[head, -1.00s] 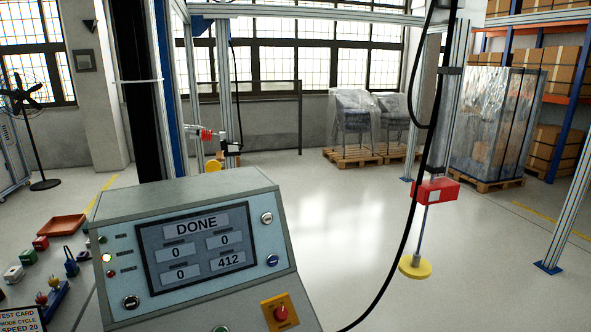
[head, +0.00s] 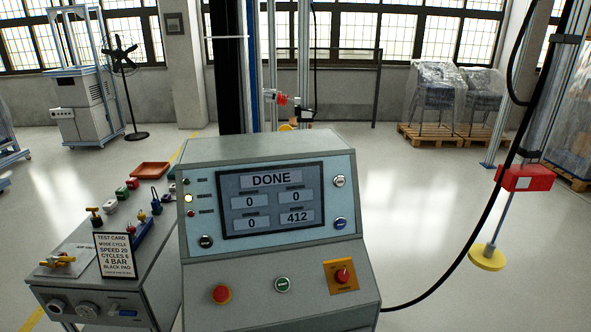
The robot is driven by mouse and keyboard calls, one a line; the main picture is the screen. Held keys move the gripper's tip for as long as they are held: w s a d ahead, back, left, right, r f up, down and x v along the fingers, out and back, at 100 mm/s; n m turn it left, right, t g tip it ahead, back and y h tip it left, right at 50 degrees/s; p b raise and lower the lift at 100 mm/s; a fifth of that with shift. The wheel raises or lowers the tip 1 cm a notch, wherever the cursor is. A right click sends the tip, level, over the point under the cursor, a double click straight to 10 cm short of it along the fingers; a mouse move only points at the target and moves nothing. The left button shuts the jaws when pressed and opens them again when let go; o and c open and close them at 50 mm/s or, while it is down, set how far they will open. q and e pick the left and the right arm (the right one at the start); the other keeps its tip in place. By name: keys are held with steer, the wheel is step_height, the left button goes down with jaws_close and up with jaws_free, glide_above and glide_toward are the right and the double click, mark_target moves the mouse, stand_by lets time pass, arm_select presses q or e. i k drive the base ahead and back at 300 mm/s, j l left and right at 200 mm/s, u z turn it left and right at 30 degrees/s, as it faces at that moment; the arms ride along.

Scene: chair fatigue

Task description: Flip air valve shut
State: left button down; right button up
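A small red-handled fitting (head: 282,99) sits on the frame just behind the control console and looks like a valve; its handle position is too small to tell. A brass fitting with a yellow lever (head: 58,261) lies on the grey bench at the left and may also be a valve. I cannot tell which is the air valve. The console (head: 270,190) reads DONE, with 412 in the lower right field. Neither of my grippers is in view.
The grey bench (head: 75,285) holds a test card (head: 117,256), a red tray (head: 150,169) and several small fittings. A black cable hangs at the right, near a red block (head: 525,178) and a yellow pad (head: 487,258).

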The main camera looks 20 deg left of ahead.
mark_target(62, 259)
steer(key=j+u, duration=0.1)
steer(key=u, duration=0.4)
steer(key=i+u, duration=0.15)
steer(key=u, duration=0.35)
steer(key=i+u, duration=0.1)
steer(key=u, duration=0.4)
steer(key=i+j+u, duration=0.1)
steer(key=u, duration=0.4)
steer(key=i+j+u, duration=0.25)
steer(key=i+j, duration=0.25)
steer(key=j, duration=0.15)
